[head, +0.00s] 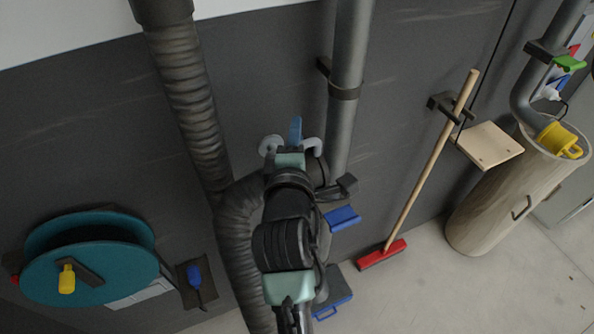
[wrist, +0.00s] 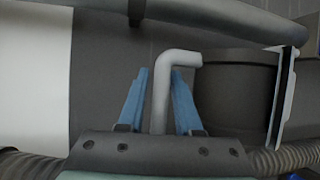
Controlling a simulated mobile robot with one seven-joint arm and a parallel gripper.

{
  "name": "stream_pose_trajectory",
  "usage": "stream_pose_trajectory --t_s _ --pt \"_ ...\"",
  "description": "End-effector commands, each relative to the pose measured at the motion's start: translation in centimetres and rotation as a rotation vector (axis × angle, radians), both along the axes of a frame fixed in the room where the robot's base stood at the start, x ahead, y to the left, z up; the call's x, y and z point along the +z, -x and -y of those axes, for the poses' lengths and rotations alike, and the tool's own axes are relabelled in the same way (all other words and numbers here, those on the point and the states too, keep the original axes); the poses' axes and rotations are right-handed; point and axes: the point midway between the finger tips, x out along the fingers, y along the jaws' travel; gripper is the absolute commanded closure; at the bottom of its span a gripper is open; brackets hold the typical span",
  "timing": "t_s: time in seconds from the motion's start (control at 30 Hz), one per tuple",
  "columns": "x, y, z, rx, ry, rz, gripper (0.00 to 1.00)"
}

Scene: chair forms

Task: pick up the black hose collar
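A dark cylinder (wrist: 235,95) with a pale-rimmed end, most likely the black hose collar, is right of the fingers in the wrist view. A light grey bent rod (wrist: 162,90) runs up between the fingers and bends toward it; I cannot tell whether they are joined. My gripper (wrist: 160,85) has its two blue fingers apart, one on each side of the rod, with narrow gaps at the finger bases. In the head view my gripper (head: 295,128) is in front of the dark wall, and my arm hides much of what is behind it.
A ribbed hose (head: 190,95) hangs left of my arm, and a grey pipe (head: 350,55) runs behind it. A teal reel (head: 90,262) is at left. A broom (head: 425,185), a wooden shelf (head: 488,145) and a tall bin (head: 495,205) stand at right. Open floor (head: 480,285) lies lower right.

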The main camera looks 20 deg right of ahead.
Motion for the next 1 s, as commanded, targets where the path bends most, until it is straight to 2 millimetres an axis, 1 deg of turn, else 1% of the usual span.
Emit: stream_pose_trajectory --t_s 0.03,0.17,0.2,0.23,1.0 --pt "0.01 0.02 -0.01 0.000 0.000 0.000 0.67" --pt "0.01 0.03 -0.01 0.000 0.000 0.000 0.90" --pt "0.01 0.03 -0.03 0.000 0.000 0.000 0.97" --pt "0.01 0.03 -0.03 0.000 0.000 0.000 1.00" --pt "-0.04 0.04 -0.05 0.000 0.000 -0.001 1.00"
